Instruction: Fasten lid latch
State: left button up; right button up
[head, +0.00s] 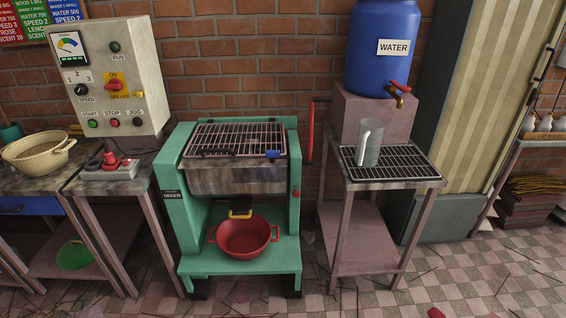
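The green mixer (172,240) stands in the middle against the brick wall. Its barred lid (235,138) lies over the top of the grey metal trough (235,179) and looks lowered. A dark handle (217,152) is at the lid's front left. A small blue piece (273,154), which looks like the latch, is at the lid's front right. At this size I cannot tell whether it is fastened. Neither of my grippers is in view.
A red pot (243,238) stands on the mixer's lower shelf. A control panel (105,75) and a bench with a basket (38,149) are left. A red lever (310,131) rises beside the mixer.

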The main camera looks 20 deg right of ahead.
aim_at(274, 154)
jog(key=u, duration=0.6)
jog(key=i, duration=1.65)
jog(key=z, duration=0.45)
